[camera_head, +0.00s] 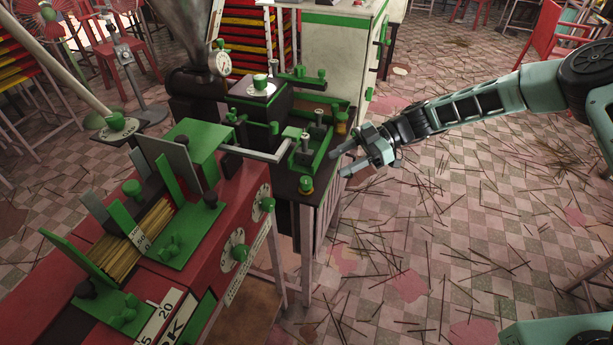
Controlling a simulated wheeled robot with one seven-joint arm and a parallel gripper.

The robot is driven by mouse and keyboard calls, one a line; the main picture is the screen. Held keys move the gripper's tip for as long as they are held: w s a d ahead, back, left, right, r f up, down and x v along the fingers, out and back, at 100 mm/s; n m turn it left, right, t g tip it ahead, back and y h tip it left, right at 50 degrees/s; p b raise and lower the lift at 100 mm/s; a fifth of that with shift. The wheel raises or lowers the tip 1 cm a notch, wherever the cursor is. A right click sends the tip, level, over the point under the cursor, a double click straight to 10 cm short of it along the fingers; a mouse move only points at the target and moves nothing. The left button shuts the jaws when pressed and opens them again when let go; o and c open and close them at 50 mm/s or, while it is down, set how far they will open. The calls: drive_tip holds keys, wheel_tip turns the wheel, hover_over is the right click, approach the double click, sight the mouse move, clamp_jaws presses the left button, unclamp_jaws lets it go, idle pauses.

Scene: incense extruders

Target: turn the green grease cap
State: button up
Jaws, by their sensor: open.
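A small green cap on a yellow base (306,185) sits on the near right corner of the dark machine stand. It looks like a grease cap, but I cannot tell for sure that it is the one. A similar yellow fitting (341,123) stands farther back on the same right edge. My gripper (340,165) reaches in from the right, its fingers pointing left. It is open and empty, with a visible gap between its fingertips. Its tips are a little right of and above the near cap in the picture, apart from it.
A green tray with upright posts (310,150) and a cup on a white saucer (260,87) are on the stand. A red machine (225,265) with green knobs fills the lower left. The tiled floor (480,235) at right is open, strewn with thin sticks.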

sight(307, 179)
drive_tip(key=p+x, duration=0.1)
drive_tip(key=x, duration=0.9)
drive_tip(key=shift+a+f, duration=0.2)
drive_tip(key=c, duration=1)
